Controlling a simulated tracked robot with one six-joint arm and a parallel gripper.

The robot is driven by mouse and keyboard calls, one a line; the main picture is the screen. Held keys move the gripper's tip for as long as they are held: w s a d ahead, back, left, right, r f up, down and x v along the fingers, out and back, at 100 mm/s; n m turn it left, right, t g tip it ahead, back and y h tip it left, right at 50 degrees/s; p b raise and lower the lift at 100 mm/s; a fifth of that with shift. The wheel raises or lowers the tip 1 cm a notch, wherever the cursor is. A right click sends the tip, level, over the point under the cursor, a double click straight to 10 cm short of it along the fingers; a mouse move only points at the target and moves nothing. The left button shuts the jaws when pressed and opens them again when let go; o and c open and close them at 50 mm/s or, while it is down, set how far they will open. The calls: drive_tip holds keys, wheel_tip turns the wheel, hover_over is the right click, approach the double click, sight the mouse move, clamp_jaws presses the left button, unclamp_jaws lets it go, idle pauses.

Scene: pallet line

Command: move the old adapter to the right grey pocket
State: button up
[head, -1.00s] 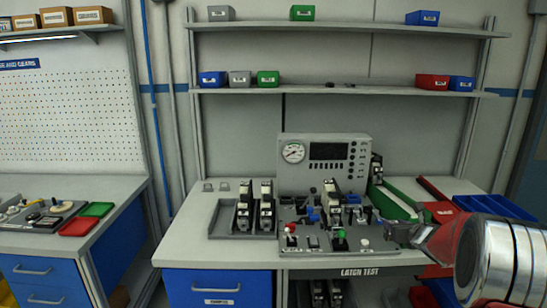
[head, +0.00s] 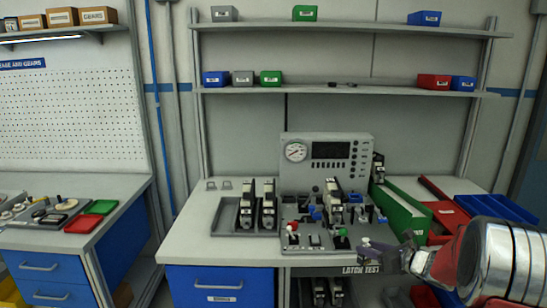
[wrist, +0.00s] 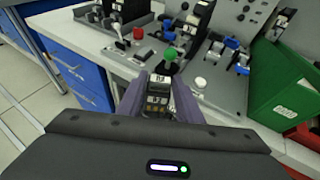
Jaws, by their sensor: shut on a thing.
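My gripper (head: 388,251) is at the front right of the bench in the head view, beside the test panel. In the wrist view its two purple-grey fingers (wrist: 158,98) are shut on a small dark block with a white marked top (wrist: 157,86), which appears to be the old adapter. The fingers hide its sides. In the head view the held block is too small to make out. Two small grey frames stand at the bench's back left; the right one (head: 227,185) looks like a grey pocket. I cannot tell whether it is the named pocket.
A grey tray (head: 226,219) with two black-and-white units stands left of the test panel (head: 303,246). The panel carries small levers and a green knob (head: 341,232). A green bin (head: 402,215) and blue bin (head: 490,207) stand to the right. Bench space near the frames is clear.

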drive_tip(key=s+a+f+n+g+y, duration=0.2)
drive_tip(key=s+a+f, duration=0.4)
drive_tip(key=s, duration=0.3)
drive_tip(key=s+a+f+n+g+y, duration=0.2)
drive_tip(key=s+a+f+n+y, duration=0.1)
drive_tip(key=s+a+f, duration=0.3)
drive_tip(key=s+a, duration=0.2)
drive_tip(key=a, duration=0.1)
drive_tip(key=shift+s+a+f+n, duration=0.25)
drive_tip(key=shift+s+f+n, duration=0.05)
drive_tip(key=shift+s+f, duration=0.1)
drive_tip(key=shift+m+t+h, duration=1.9)
drive_tip(key=shift+m+h, duration=0.3)
drive_tip(key=shift+m, duration=0.3)
